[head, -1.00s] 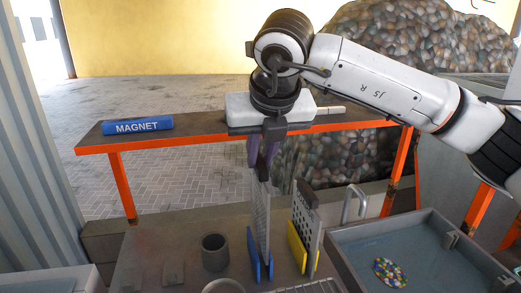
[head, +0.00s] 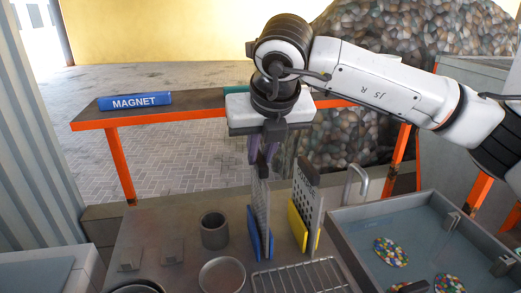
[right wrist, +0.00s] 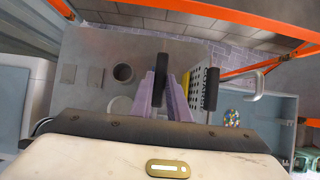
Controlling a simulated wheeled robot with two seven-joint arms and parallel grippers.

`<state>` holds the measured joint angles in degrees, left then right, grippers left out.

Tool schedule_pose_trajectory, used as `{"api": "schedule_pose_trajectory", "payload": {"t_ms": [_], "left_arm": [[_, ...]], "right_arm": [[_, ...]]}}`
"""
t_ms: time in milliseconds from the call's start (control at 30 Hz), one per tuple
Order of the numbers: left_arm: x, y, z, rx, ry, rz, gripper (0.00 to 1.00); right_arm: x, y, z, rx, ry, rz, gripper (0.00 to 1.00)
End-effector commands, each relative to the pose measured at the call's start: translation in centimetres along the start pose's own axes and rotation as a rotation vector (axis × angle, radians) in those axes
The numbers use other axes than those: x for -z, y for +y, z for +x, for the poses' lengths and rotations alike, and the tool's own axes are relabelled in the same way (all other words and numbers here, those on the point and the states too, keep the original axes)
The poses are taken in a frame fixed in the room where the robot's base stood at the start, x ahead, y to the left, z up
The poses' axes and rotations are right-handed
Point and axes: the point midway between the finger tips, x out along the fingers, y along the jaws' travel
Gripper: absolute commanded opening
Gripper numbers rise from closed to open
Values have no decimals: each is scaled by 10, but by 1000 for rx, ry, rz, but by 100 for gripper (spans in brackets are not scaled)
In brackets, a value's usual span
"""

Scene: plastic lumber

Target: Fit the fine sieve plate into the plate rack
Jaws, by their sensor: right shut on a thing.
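The fine sieve plate (head: 262,205) is a thin grey perforated sheet, upright and seen almost edge-on in the head view. My right gripper (head: 262,160) points down and is shut on its top; the dark handle (right wrist: 161,75) shows between the purple fingers in the right wrist view. The plate's lower part is between the blue guides of the plate rack (head: 254,237). Whether it rests on the bottom is hidden. A second plate (head: 307,200) with larger holes and a dark top stands between yellow guides (head: 297,226) to the right. My left gripper is not in view.
A grey cup (head: 214,231), a round dish (head: 222,275) and a wire grid (head: 300,278) are near the rack. A water tray (head: 345,228) with colourful pellet discs is at right. Behind is an orange-edged shelf (head: 190,113) with a blue MAGNET bar (head: 135,101).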

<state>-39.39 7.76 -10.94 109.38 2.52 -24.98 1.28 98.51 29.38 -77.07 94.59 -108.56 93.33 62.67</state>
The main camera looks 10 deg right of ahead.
Motion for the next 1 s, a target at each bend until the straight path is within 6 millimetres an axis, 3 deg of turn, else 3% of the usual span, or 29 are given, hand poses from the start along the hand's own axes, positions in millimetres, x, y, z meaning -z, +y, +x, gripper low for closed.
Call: {"api": "schedule_pose_trajectory", "payload": {"t_ms": [433,1000], "left_arm": [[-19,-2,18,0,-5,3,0],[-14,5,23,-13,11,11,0]], "right_arm": [[11,0,20,0,-2,1,0],[17,0,30,0,-2,1,0]]}}
